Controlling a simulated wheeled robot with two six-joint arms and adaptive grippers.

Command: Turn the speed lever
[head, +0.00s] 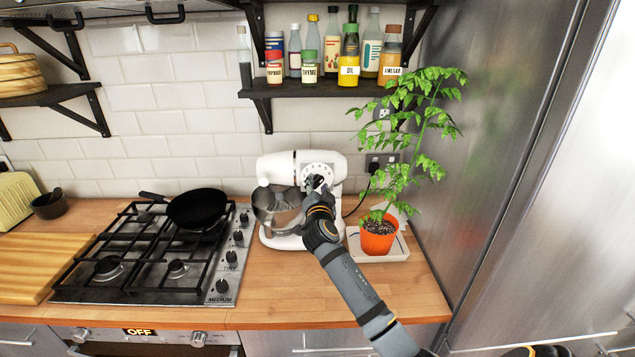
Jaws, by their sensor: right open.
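A white stand mixer (280,166) with a steel bowl (272,205) stands on the wooden counter against the tiled wall. A round dial with marks (318,168) is on the side of its head. My right gripper (317,185) is open, right in front of this dial. The gripper hides the lower part of the dial, and the speed lever cannot be made out clearly behind it. Whether the fingers touch the lever cannot be told.
A potted plant (378,238) on a white tray (397,250) stands close right of my right arm. A gas hob (120,285) with a black pan (197,208) is to the left. A shelf with bottles (300,90) hangs above. A steel fridge (490,130) bounds the right.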

